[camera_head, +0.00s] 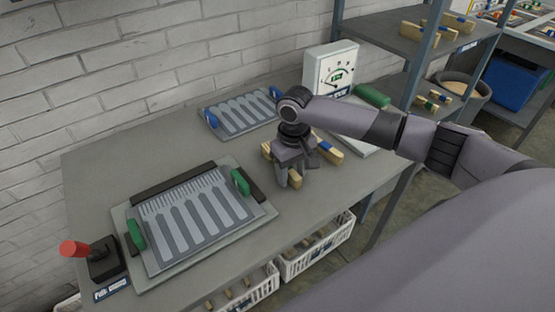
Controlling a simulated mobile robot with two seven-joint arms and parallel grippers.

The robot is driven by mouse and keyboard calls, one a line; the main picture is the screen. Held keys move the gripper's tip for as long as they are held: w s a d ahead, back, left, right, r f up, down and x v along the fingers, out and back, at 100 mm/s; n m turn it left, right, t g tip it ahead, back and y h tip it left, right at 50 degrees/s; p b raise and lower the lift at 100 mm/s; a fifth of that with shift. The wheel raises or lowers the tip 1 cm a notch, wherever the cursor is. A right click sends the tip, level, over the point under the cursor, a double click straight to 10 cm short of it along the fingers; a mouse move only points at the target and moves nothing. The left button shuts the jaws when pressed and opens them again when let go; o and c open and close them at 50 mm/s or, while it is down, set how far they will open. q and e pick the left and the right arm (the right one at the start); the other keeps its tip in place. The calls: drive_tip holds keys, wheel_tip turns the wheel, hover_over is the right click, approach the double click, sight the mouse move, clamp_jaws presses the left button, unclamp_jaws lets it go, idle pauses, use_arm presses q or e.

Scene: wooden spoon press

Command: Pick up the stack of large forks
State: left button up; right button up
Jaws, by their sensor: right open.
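Tan wooden stacks lie on the grey table under and around my right gripper (289,178). My left gripper is out of view.
A metal mould plate (190,215) with green handles lies at the front left, a blue-handled plate (240,112) behind. A red-knobbed lever (98,257) stands at the left corner. A white dial box (330,68) stands at the back. White crates (316,250) sit below the table.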

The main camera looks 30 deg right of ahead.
drive_tip(key=shift+c, duration=0.3)
clamp_jaws()
drive_tip(key=shift+r, duration=0.15)
